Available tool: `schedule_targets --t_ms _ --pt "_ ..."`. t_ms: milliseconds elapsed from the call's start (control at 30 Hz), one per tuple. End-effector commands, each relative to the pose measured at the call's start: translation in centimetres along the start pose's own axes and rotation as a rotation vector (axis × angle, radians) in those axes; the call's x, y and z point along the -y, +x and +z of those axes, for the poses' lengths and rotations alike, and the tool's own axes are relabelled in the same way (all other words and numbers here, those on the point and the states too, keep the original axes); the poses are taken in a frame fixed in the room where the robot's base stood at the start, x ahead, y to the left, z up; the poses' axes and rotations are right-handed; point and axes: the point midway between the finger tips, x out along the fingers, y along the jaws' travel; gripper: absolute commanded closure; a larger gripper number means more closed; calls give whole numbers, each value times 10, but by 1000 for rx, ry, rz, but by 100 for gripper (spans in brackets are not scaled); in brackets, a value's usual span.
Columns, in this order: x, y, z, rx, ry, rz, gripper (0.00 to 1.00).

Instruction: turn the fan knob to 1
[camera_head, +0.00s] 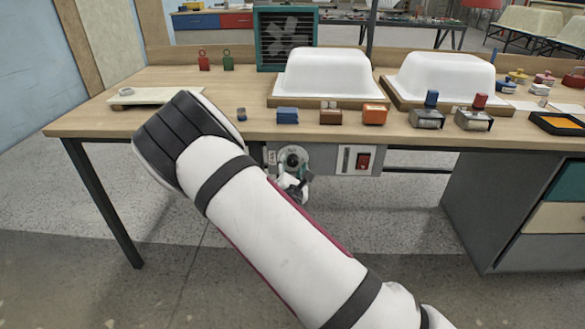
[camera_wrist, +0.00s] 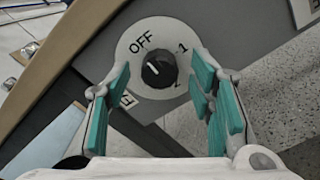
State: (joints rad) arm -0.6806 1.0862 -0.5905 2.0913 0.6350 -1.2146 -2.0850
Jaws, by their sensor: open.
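The fan knob (camera_wrist: 159,70) is a small black dial on a round white plate (camera_wrist: 127,62) marked OFF, 1 and 2. Its white mark seems to point toward the OFF side; the exact angle is hard to read. The knob also shows in the head view (camera_head: 293,158) on the grey panel under the table's front edge. My gripper (camera_head: 292,184) is just in front of and below it, partly hidden by my arm. In the wrist view the teal finger pads are open on either side of the knob, with visible gaps. The fan (camera_head: 287,40) stands at the back of the table.
A red rocker switch (camera_head: 363,160) is on the panel right of the knob. Small blocks, including an orange one (camera_head: 374,113), line the table's front edge. Two white tub shells (camera_head: 328,72) (camera_head: 446,76) stand behind. A grey drawer cabinet (camera_head: 492,205) is at right.

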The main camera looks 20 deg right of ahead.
Motion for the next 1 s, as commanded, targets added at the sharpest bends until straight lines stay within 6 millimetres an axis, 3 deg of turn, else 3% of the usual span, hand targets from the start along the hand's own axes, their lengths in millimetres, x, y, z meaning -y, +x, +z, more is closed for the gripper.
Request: schedule_targets --t_ms 333,533,1000 --pt "-1 3 0 0 0 1 53" --pt "0 3 0 0 1 1 98" --pt "0 3 0 -1 83 1 99"
